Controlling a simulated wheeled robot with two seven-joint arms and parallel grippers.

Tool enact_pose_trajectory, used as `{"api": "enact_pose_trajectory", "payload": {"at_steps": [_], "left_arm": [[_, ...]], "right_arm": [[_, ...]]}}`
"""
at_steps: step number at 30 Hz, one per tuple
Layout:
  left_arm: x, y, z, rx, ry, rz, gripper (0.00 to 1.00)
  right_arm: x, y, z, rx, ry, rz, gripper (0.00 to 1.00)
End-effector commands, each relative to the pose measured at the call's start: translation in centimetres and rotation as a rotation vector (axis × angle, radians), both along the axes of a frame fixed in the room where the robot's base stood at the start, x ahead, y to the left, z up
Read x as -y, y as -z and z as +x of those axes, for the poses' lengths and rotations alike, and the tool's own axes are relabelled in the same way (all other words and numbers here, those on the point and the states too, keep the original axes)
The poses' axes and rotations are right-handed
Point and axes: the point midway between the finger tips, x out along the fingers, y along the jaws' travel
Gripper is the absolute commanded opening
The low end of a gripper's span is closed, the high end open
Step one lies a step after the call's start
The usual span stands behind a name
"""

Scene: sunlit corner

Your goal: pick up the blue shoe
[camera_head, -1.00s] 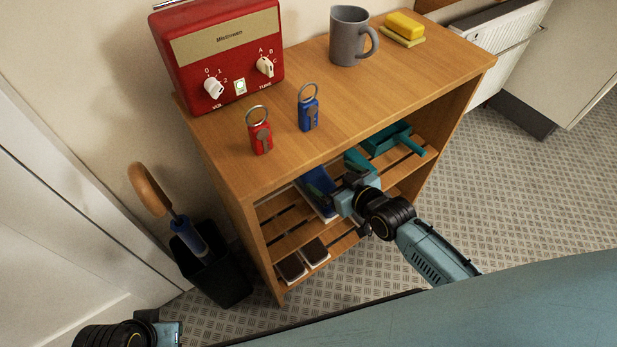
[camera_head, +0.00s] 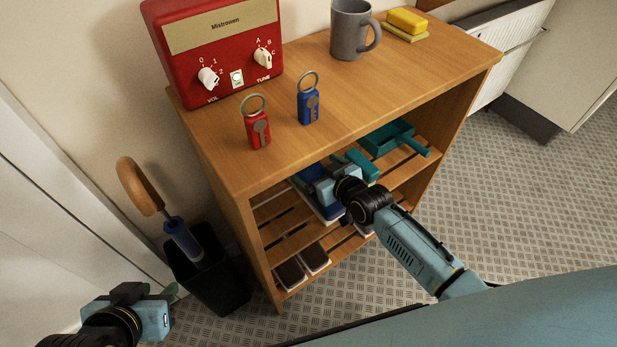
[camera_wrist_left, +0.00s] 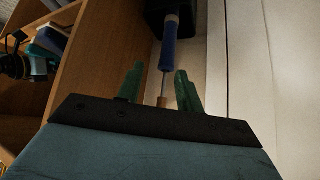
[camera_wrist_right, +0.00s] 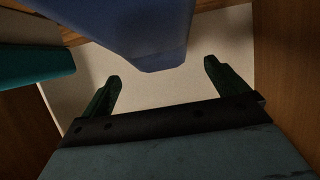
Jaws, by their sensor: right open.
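The blue shoe (camera_head: 326,211) with a pale sole lies on the upper slatted shelf inside the wooden cabinet, partly hidden by my right gripper (camera_head: 312,172). In the right wrist view, a blue rounded shape, seemingly the shoe (camera_wrist_right: 150,35), is just beyond the fingertips, roughly centred. The right fingers (camera_wrist_right: 160,72) are apart with nothing between them. My left gripper (camera_head: 158,290) is at the lower left. In the left wrist view its fingers (camera_wrist_left: 158,78) are apart and empty, with the umbrella shaft behind them.
The cabinet (camera_head: 235,175) top and sides surround the shelf. On top are a red radio (camera_head: 222,45), red and blue key tags, a grey mug (camera_head: 350,35) and a yellow sponge. A teal dustpan (camera_head: 385,140) sits right of the shoe; brown shoes below. An umbrella bin (camera_head: 215,285) stands left.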

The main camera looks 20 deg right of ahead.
Motion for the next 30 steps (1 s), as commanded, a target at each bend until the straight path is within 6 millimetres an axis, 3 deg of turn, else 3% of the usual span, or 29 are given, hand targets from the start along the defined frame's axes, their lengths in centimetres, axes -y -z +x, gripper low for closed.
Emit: {"api": "enact_pose_trajectory", "payload": {"at_steps": [12,24,30], "left_arm": [[2.4,-4.5,4.9,0.381,0.034,-0.096,0.36],[2.8,-5.7,5.5,0.453,0.039,-0.115,0.36],[2.8,-5.7,5.5,0.452,0.039,-0.114,0.36]], "right_arm": [[-0.8,1.2,2.1,0.0,0.0,0.002,0.98],[-1.0,1.3,2.5,0.001,0.0,0.001,0.98],[-1.0,1.3,2.5,0.001,0.0,0.001,0.75]]}}
